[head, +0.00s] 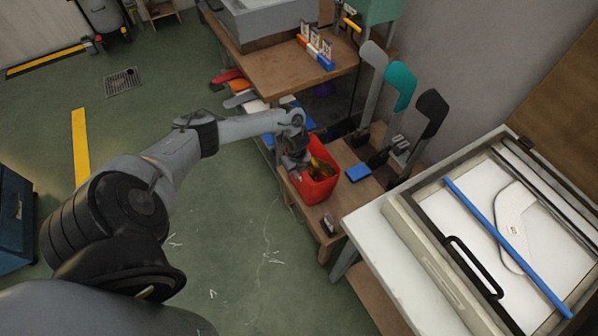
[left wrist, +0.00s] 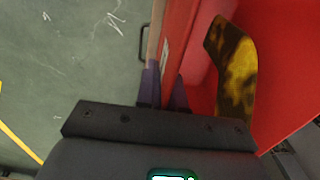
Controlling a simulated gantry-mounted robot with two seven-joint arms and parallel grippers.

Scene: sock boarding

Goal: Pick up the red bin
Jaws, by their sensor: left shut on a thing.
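The red bin (head: 322,187) stands on a low wooden bench in the head view, with a mottled yellow-brown thing (head: 320,168) inside. My left gripper (head: 296,168) is at the bin's left wall. In the left wrist view, the fingers of my left gripper (left wrist: 166,88) are shut on that wall of the red bin (left wrist: 185,45), one on each side. The mottled yellow-brown sock-shaped thing (left wrist: 236,70) lies inside the bin, right of the fingers. My right gripper is not in view.
A higher wooden table (head: 275,72) stands behind. A white press (head: 480,230) is at the right. Green floor at the left is open.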

